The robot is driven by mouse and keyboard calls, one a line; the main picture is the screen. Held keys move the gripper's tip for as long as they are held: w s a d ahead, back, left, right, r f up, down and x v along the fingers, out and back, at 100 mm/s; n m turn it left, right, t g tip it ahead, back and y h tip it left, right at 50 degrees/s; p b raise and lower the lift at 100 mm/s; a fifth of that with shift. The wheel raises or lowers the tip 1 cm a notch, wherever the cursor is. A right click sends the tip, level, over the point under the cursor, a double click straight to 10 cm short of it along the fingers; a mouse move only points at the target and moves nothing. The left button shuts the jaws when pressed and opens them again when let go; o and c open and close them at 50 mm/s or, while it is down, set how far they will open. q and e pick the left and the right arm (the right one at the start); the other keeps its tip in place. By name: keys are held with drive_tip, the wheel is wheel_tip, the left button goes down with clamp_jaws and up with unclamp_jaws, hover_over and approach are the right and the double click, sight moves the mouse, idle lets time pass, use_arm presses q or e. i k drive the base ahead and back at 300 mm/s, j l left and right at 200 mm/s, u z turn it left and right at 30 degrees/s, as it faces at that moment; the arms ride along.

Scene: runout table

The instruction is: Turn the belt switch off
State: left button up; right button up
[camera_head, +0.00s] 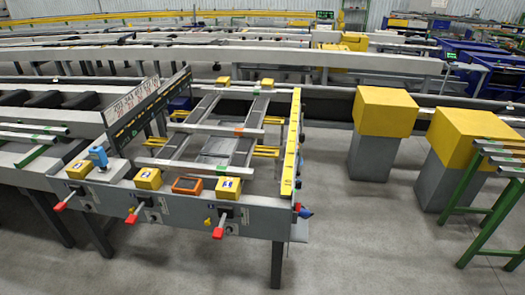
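The runout table (180,212) stands left of centre, with a grey front rail. Along it hang several levers with red or orange tips, such as a left one (60,205), a middle one (131,218) and a right one (218,233). Yellow boxes with labels sit on top, one at the left (79,169), one in the middle (148,178) and one at the right (228,188). An orange device with a dark face (187,185) lies between two of them. I cannot tell which part is the belt switch. Neither of my grippers is in view.
A blue device (98,157) stands on the table's left. Two grey pedestals with yellow tops, a nearer one (462,140) and a farther one (386,110), stand at the right. A green frame (488,212) is at the right edge. The floor (380,245) in front is clear.

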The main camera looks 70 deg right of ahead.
sight(296, 206)
drive_tip(key=z, duration=1.5)
drive_tip(key=i+l, duration=0.15)
drive_tip(key=l, duration=0.2)
drive_tip(key=i+l, duration=0.15)
drive_tip(key=l, duration=0.25)
drive_tip(key=i+l, duration=0.15)
drive_tip(key=l, duration=0.2)
drive_tip(key=i+l, duration=0.15)
drive_tip(key=l, duration=0.25)
drive_tip(key=i+l, duration=0.15)
drive_tip(key=l, duration=0.2)
drive_tip(key=z, duration=0.5)
drive_tip(key=k+l+z, duration=0.1)
drive_tip(key=l, duration=0.35)
drive_tip(key=k+l+z, duration=0.15)
drive_tip(key=l, duration=0.3)
drive_tip(key=l+z, duration=0.1)
drive_tip(key=l, duration=0.3)
